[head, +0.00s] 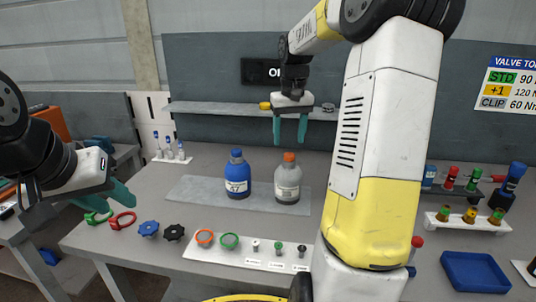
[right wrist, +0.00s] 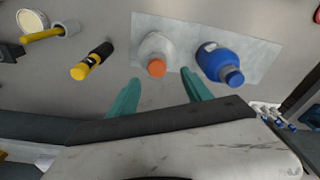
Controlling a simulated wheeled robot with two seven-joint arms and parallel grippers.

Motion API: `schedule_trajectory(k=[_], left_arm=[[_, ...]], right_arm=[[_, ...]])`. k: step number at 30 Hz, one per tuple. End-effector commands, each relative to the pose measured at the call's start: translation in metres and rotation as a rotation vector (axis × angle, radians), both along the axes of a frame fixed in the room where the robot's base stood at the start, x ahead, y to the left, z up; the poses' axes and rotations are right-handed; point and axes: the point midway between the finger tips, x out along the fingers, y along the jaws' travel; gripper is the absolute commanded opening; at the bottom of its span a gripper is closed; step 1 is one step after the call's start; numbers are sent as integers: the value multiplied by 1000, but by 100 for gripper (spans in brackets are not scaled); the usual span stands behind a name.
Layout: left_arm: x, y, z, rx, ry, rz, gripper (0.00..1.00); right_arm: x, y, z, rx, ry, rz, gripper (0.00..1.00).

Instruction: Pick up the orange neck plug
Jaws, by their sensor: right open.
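The orange neck plug (head: 289,157) sits in the top of a grey bottle (head: 288,183) that stands upright on a light mat (head: 215,200). My right gripper (head: 290,141) is open and empty, pointing down above the plug. In the right wrist view the plug (right wrist: 156,67) shows between the two teal fingertips (right wrist: 160,76), apart from both. My left gripper (head: 122,196) is at the left over the table edge, near green and red rings; its finger opening is not clear.
A blue bottle (head: 237,178) stands close left of the grey one. A shelf (head: 225,109) runs behind. A white board (head: 250,252) with rings and small parts lies in front. A blue tray (head: 474,272) and a plug rack (head: 466,222) are at the right.

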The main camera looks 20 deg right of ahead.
Motion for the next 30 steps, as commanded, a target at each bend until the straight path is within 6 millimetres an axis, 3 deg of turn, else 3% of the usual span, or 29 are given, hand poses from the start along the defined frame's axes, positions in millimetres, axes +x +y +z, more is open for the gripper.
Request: schedule_trajectory(k=[12, 20, 29, 30], left_arm=[[0, 0, 0, 0, 0, 0, 36], [0, 0, 0, 0, 0, 0, 36], [0, 0, 0, 0, 0, 0, 36], [0, 0, 0, 0, 0, 0, 36]], right_arm=[[6, -6, -53, 0, 0, 1, 57], [7, -6, -56, -1, -2, 1, 57], [7, -6, -56, -1, -2, 1, 3], [7, -6, -56, -1, -2, 1, 0]])
